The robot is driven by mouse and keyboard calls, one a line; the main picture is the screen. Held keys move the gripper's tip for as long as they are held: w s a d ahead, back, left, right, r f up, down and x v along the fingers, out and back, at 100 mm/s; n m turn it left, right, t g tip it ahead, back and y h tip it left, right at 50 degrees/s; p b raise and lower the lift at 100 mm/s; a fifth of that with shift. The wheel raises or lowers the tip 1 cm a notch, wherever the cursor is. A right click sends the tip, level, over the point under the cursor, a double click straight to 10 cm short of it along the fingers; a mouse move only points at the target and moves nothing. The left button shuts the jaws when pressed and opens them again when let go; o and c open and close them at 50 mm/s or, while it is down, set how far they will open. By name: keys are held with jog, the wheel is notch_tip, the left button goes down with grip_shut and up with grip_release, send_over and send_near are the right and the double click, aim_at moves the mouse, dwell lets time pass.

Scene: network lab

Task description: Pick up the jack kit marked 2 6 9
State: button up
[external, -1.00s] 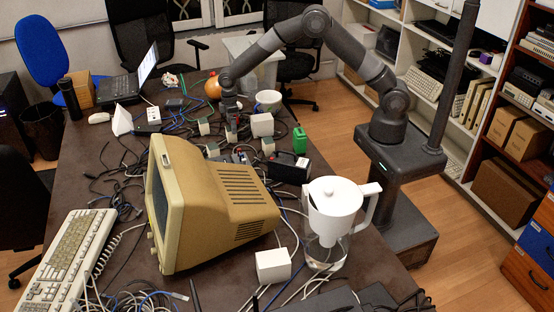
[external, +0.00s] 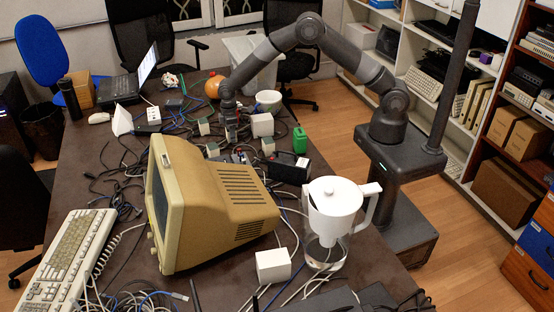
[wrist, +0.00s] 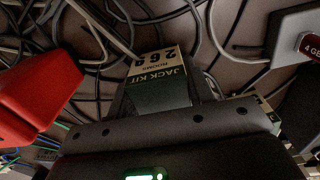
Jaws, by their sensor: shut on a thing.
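The jack kit (wrist: 160,85) is a small box with a cream top and dark green side. In the wrist view its print reads JACK KIT and 269, upside down. My gripper (wrist: 160,90) is shut on it, with dark fingers at its left and right sides. In the external view my gripper (external: 231,138) points down among the clutter on the table, and the kit is too small to make out there. I cannot tell whether the kit still touches the table.
Cables cover the table around the kit. A red object (wrist: 40,92) is close at left and a grey box with a red label (wrist: 300,35) at right. A white box (external: 262,125), green container (external: 300,140) and beige monitor (external: 215,205) stand nearby.

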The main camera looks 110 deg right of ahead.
jog(key=c, duration=0.3)
jog(key=shift+c, duration=0.2)
